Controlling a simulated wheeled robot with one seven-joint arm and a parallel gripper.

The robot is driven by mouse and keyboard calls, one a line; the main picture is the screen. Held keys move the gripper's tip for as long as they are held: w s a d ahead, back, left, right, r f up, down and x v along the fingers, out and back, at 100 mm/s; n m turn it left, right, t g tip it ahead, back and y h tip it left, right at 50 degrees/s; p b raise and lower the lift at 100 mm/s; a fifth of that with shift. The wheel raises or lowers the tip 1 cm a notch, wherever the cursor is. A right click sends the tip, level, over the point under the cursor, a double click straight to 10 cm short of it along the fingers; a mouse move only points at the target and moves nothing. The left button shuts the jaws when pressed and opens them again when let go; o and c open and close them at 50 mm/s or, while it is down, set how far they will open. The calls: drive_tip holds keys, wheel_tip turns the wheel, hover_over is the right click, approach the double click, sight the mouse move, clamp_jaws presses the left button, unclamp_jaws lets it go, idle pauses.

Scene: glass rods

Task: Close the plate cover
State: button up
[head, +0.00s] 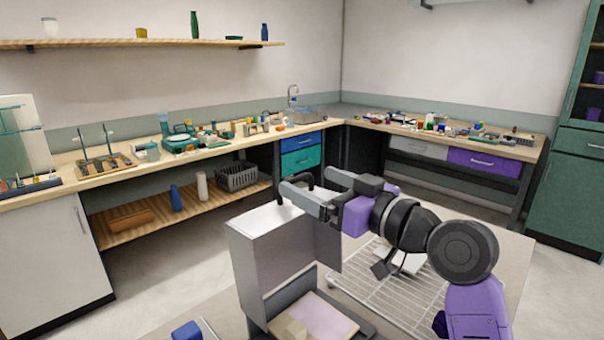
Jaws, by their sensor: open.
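A grey, box-like cover (262,268) stands upright on the near table, apparently the plate cover in a raised position. Its pale top edge faces up. I cannot tell whether a finger touches the cover. The cover's hinge and its right rear side are partly hidden.
A wire rack (372,301) lies to the right of the cover, under my arm, with a pale flat item on it. A blue object (186,330) is at the bottom left. Cluttered benches (85,168) line the back walls. Open floor lies left of the near table.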

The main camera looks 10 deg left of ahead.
sight(294, 179)
drive_tip(key=shift+s+a+f+g, duration=0.2)
drive_tip(key=shift+g, duration=0.1)
drive_tip(key=shift+w+a+f, duration=0.1)
drive_tip(key=p+x, duration=0.1)
drive_tip(key=x, duration=0.6)
drive_tip(key=shift+w+a, duration=0.15)
drive_tip(key=shift+c, duration=0.4)
